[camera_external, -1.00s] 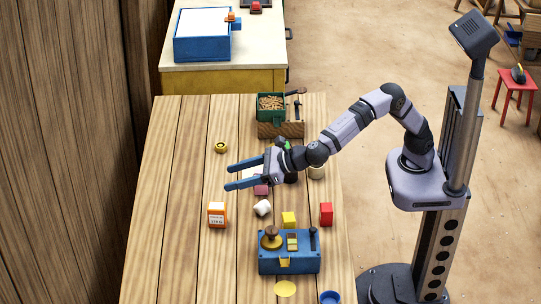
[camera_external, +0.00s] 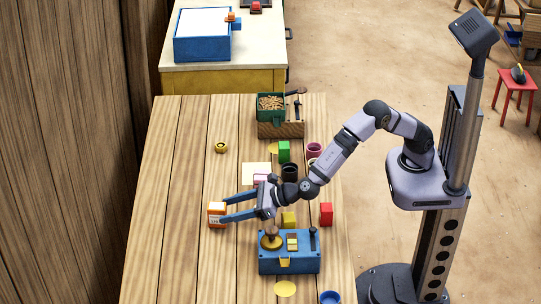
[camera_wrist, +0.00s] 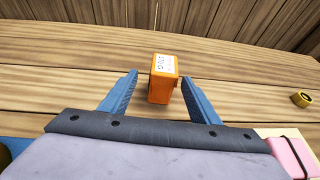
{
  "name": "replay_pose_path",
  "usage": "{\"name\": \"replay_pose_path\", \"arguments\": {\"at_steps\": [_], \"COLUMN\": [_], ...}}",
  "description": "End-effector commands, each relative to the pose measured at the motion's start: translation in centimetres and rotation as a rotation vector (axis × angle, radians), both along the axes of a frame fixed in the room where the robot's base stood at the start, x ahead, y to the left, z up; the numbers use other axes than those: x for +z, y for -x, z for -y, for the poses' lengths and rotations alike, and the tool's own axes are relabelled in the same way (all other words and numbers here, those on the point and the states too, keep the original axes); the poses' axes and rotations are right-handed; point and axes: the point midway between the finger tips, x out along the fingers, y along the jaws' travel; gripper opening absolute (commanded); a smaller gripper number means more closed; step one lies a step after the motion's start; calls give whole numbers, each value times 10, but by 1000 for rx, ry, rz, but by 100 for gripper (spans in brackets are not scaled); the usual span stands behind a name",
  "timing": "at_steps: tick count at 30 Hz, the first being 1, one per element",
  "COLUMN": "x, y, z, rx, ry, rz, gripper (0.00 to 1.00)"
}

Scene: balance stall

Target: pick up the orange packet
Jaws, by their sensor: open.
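The orange packet (camera_external: 215,209) stands upright on the wooden table, left of the blue box, with a white printed label on one side. My gripper (camera_external: 222,207) is open, and its blue fingers point left at the packet. In the wrist view the packet (camera_wrist: 163,79) sits between and slightly beyond the two fingertips of my gripper (camera_wrist: 159,82). In the external view the fingers cover part of the packet.
A yellow ring (camera_external: 221,147) lies farther back. The table's left side is clear.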

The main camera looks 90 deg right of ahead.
Motion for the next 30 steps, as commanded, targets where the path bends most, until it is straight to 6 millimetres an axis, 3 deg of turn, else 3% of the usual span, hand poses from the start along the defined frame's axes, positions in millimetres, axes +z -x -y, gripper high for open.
{"name": "replay_pose_path", "arguments": {"at_steps": [5,18,28,30], "x": [-3,-22,-25,-24], "y": [-4,-42,-45,-46], "z": [2,8,8,8], "rx": [-1,0,0,0], "ry": [2,-1,0,0], "rz": [-1,-1,-1,-1], "gripper": [56,56,56,42]}}
